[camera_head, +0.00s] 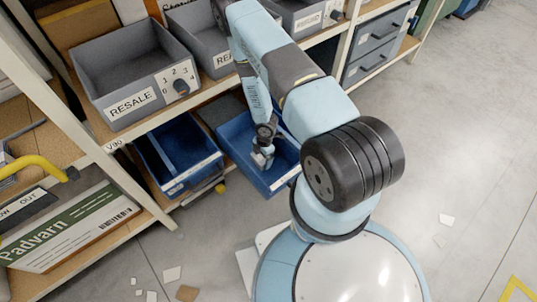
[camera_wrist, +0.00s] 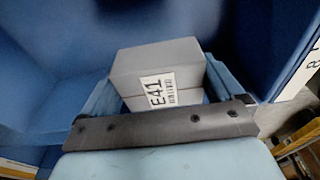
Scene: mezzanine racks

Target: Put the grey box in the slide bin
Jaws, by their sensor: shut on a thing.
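My gripper (camera_head: 263,154) reaches down into a blue bin (camera_head: 284,181) that juts out from the lower shelf. It is shut on the grey box (camera_wrist: 155,68), which has a white label reading E41. In the wrist view the box sits between the two light-blue fingers, with blue bin walls (camera_wrist: 50,60) around and beyond it. In the head view the box is small and mostly hidden by my gripper. I cannot tell whether the box touches the bin floor.
Another blue bin (camera_head: 180,156) with a divider stands to the left on the lower shelf. A grey RESALE bin (camera_head: 131,103) and other grey bins stand on the shelf above. A Padvarn carton (camera_head: 72,226) is at lower left.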

